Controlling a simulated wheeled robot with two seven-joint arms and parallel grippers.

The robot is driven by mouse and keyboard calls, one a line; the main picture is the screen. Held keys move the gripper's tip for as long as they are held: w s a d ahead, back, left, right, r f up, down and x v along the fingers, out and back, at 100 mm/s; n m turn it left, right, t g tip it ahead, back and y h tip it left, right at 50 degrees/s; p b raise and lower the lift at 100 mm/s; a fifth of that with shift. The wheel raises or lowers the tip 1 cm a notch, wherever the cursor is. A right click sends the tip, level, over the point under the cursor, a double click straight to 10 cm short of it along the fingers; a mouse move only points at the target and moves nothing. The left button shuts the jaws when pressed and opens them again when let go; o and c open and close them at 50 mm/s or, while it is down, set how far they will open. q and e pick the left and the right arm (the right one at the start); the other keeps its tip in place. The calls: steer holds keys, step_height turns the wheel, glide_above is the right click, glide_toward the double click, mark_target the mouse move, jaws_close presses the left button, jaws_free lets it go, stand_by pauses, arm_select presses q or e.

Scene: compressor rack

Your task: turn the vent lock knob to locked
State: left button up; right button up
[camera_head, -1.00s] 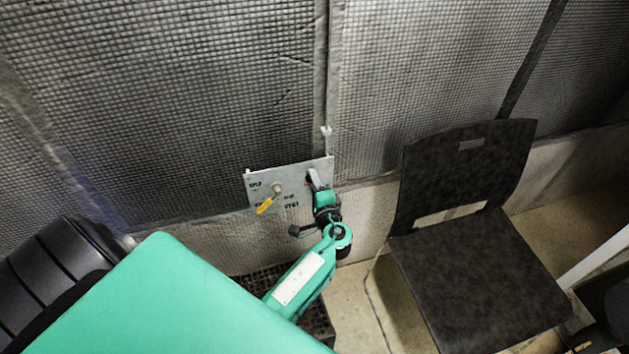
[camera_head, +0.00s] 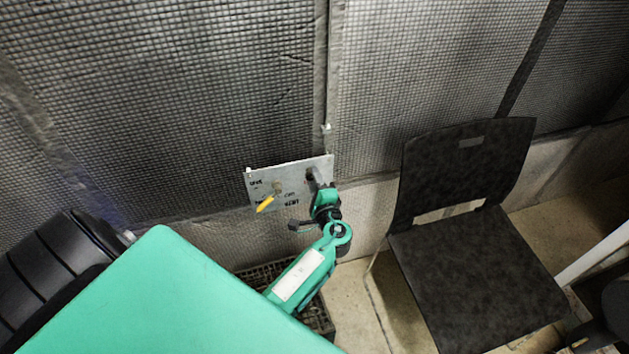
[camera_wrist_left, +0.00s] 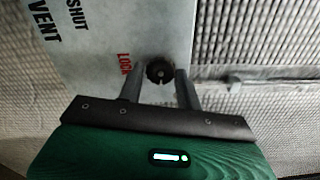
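A pale panel (camera_head: 293,180) hangs on the padded wall in the head view. A yellow-handled lever (camera_head: 266,203) is on its left part. A dark round knob (camera_wrist_left: 160,69) shows in the left wrist view, beside red "LOCK" lettering on the panel (camera_wrist_left: 95,75). My left gripper (camera_head: 314,177) is at the panel's right part. In the left wrist view the fingers of this gripper (camera_wrist_left: 159,76) are apart, one on each side of the knob, with narrow gaps. I cannot tell which way the knob is set. My right gripper is not in view.
A dark chair (camera_head: 470,240) stands right of the panel. A dark crate (camera_head: 315,315) is on the floor under my left arm. A black ribbed object (camera_head: 60,265) is at the lower left. The padded wall (camera_head: 180,90) is close behind the panel.

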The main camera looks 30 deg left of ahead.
arm_select(q)
steer(key=o, duration=0.3)
steer(key=b+v, duration=0.2)
steer(key=v, duration=1.1)
steer(key=shift+s+d, duration=0.25)
steer(key=shift+s, duration=0.05)
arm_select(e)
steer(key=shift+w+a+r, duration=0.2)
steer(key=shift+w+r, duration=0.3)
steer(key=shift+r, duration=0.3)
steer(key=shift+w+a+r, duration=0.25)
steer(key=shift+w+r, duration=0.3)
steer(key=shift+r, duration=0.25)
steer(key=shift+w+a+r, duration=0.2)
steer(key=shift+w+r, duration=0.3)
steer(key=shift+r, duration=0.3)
arm_select(q)
steer(key=shift+f, duration=0.1)
